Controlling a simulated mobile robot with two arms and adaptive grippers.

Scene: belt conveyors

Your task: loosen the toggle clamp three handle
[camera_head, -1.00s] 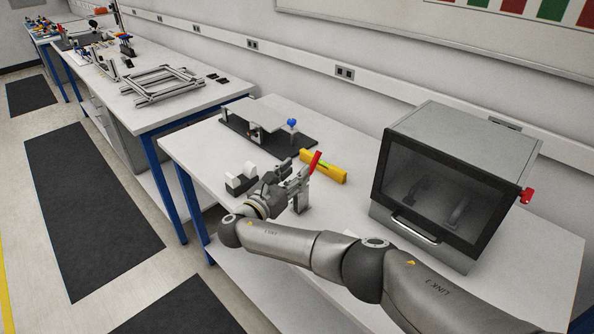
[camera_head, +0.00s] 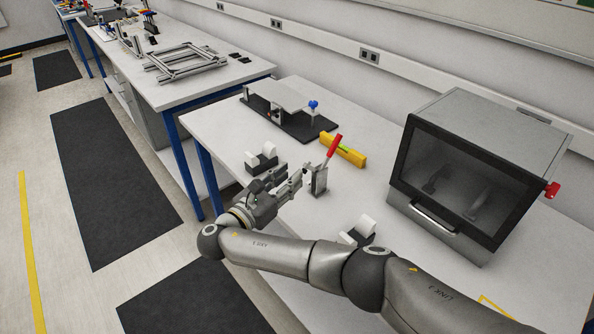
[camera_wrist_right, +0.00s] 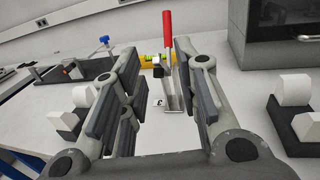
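The toggle clamp has a red handle (camera_head: 334,146) that stands up at a slight tilt from a grey metal base (camera_head: 319,181) on the white table. In the right wrist view the red handle (camera_wrist_right: 167,38) rises nearly upright, ahead of the gap between my fingers. My right gripper (camera_head: 290,182) is just left of the clamp base, low over the table. In the right wrist view the gripper (camera_wrist_right: 157,75) is open, its fingers wide apart with nothing held between them. The handle looks clear of both fingers. My left gripper is not in view.
A yellow level (camera_head: 343,150) lies behind the clamp. A black-based fixture with a blue knob (camera_head: 313,105) stands farther back. A glass-fronted cabinet (camera_head: 480,175) stands right.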

